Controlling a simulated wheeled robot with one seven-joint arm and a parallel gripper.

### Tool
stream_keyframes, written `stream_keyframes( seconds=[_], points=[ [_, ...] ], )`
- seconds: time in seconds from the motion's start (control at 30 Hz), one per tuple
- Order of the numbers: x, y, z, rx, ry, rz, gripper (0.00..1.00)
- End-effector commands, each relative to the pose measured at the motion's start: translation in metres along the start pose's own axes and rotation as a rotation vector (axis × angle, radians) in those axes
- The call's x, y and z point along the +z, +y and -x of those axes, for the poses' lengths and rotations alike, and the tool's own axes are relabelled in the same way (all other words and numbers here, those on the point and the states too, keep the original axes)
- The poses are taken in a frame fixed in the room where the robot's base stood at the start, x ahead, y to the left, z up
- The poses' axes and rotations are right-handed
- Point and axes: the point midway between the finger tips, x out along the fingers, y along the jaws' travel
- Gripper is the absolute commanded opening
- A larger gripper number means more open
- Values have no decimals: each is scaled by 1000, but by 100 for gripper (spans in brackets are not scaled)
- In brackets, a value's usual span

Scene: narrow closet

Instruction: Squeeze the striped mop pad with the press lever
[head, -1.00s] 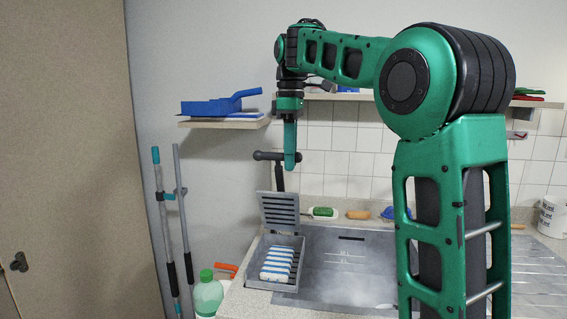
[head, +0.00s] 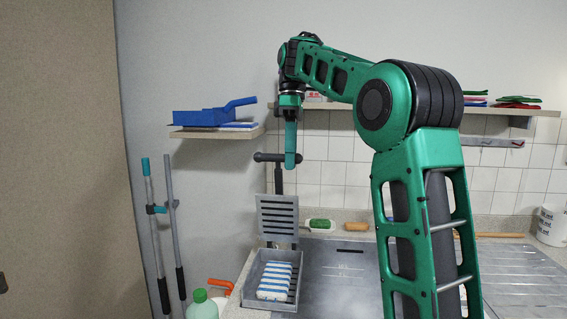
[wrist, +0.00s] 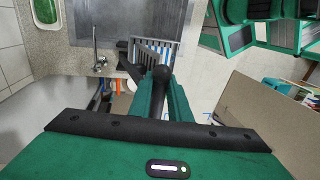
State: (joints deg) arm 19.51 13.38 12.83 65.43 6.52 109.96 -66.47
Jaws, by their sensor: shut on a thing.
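The blue-and-white striped mop pad (head: 274,281) lies in the grey slotted press tray (head: 252,290) at the left end of the sink counter. The slotted press plate (head: 277,217) stands raised behind the tray. The press lever (head: 278,178) rises from it and ends in a dark crossbar handle (head: 264,157). My gripper (head: 290,163) points down and is shut on the lever's handle. In the wrist view the round dark end of the handle (wrist: 161,73) shows between my fingers.
A steel sink (head: 335,285) lies right of the press. A green-and-white brush (head: 320,225) and a tan brush (head: 356,226) lie behind it. A shelf with a blue dustpan (head: 205,117) is at left. A green bottle (head: 202,305) and poles (head: 157,235) stand left of the counter.

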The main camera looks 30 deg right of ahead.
Motion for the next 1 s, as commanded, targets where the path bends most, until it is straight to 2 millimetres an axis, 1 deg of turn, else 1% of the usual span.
stream_keyframes(
  seconds=[0.03, 0.07, 0.77, 0.8, 0.87, 1.0],
  points=[
    [-1, -2, 5, 1, 4, 5, 0],
    [-1, -1, 5, -3, 4, 5, 0],
    [-3, -2, 6, -28, 1, 13, 0],
    [-4, -2, 6, -28, 0, 13, 22],
    [-4, -2, 6, -29, 0, 14, 36],
    [-5, -1, 4, -31, -1, 14, 36]
  ],
)
